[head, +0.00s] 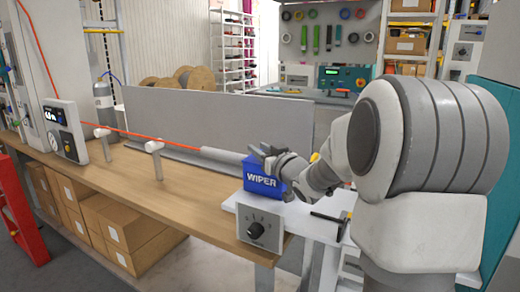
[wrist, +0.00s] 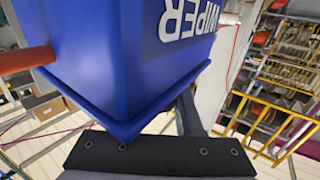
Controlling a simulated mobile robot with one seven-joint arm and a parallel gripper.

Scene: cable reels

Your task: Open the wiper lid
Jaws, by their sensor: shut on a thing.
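The wiper (head: 262,184) is a blue box with white "WIPER" lettering, standing near the right end of the wooden bench. My gripper (head: 266,154) is at its top edge, shut on the wiper lid (wrist: 120,125). In the wrist view the wiper (wrist: 125,45) fills the upper left, with its lettering upside down and the lid's blue rim lowest, close to the dark gripper body. The lid appears down on the box; my gripper hides part of it in the head view. A red-orange cable (wrist: 25,60) meets the wiper's side.
A grey panel (head: 220,115) stands behind the cable line. A control box with a black knob (head: 256,229) sits at the bench's front edge. A black-handled tool (head: 328,216) lies on the white surface at right. Cardboard boxes (head: 125,232) are under the bench.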

